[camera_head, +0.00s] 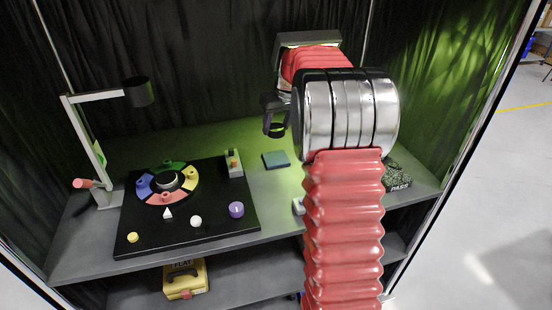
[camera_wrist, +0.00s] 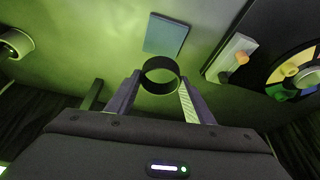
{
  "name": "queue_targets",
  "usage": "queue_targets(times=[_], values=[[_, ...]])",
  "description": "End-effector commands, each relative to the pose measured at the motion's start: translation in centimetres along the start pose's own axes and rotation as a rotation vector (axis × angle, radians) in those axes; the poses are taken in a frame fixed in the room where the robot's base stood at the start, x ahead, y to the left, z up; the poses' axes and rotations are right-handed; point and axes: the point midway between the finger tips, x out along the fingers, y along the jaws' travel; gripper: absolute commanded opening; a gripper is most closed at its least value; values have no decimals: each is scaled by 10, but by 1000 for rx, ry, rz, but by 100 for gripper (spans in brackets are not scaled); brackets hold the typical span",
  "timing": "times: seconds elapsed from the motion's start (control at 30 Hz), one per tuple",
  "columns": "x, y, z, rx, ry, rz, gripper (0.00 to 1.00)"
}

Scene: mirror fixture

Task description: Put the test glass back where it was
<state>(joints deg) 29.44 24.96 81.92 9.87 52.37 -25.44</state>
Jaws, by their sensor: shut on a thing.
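My gripper (camera_head: 273,116) is shut on a short black ring-shaped cylinder, which I take to be the test glass (camera_head: 277,130). It is held in the air above the back middle of the bench. In the wrist view the test glass (camera_wrist: 160,67) sits between the two fingertips of my gripper (camera_wrist: 160,84), and I look through its open round end. Whether there is clear glass inside I cannot tell. A flat blue-green square pad (camera_head: 276,160) lies on the bench below and apart from it. The pad also shows in the wrist view (camera_wrist: 165,36), bare.
A black board (camera_head: 140,225) with a coloured ring dial and knobs lies left. A switch box (camera_head: 233,163) stands on its back right corner. A yellow case (camera_head: 185,278) is on the lower shelf.

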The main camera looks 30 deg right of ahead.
Motion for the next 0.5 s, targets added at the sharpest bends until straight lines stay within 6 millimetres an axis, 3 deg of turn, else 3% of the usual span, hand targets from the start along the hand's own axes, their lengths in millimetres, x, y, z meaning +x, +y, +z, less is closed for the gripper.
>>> queue_targets(times=[0.17, 0.5], values=[[10, 0, 4, 0, -1, -1, 16], [55, 0, 23, -1, -1, 0, 16]])
